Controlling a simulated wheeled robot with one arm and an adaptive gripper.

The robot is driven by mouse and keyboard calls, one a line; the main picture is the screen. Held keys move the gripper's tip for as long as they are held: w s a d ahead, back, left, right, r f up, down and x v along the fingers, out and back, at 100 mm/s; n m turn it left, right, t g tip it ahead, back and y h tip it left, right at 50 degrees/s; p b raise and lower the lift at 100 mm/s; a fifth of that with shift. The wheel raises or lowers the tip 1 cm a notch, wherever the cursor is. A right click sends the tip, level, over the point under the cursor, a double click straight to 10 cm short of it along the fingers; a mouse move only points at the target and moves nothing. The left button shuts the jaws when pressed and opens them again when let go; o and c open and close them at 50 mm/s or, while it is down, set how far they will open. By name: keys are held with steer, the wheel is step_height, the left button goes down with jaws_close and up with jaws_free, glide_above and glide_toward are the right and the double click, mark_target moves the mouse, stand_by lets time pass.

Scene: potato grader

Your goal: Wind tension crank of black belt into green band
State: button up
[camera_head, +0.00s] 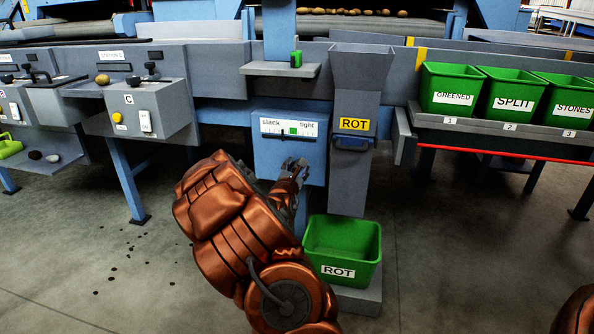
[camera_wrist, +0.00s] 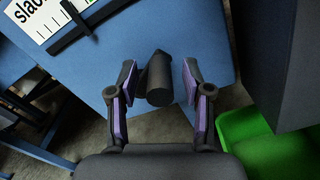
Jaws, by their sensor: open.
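The tension gauge (camera_head: 272,130) is a white strip marked slack and tight on the blue box (camera_head: 272,155). Its green band (camera_head: 293,131) lies between the two words. In the wrist view a black pointer (camera_wrist: 74,18) crosses the strip (camera_wrist: 42,18) at the slack side of a sliver of green. The dark cylindrical crank handle (camera_wrist: 160,80) sticks out from the box front. My gripper (camera_head: 296,166) is open in front of the box. In the wrist view its fingers (camera_wrist: 159,72) stand on either side of the handle, with a gap visible at the right. The crank arm is mostly hidden.
A grey ROT chute (camera_head: 349,185) stands close on the right, with a green ROT bin (camera_head: 366,248) below it. Labelled green bins (camera_head: 453,86) sit on a shelf at right. A grey control box (camera_head: 155,110) is at left. Floor is open at right.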

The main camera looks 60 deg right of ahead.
steer(key=shift+d, duration=0.15)
jaws_close()
stand_by(0.4)
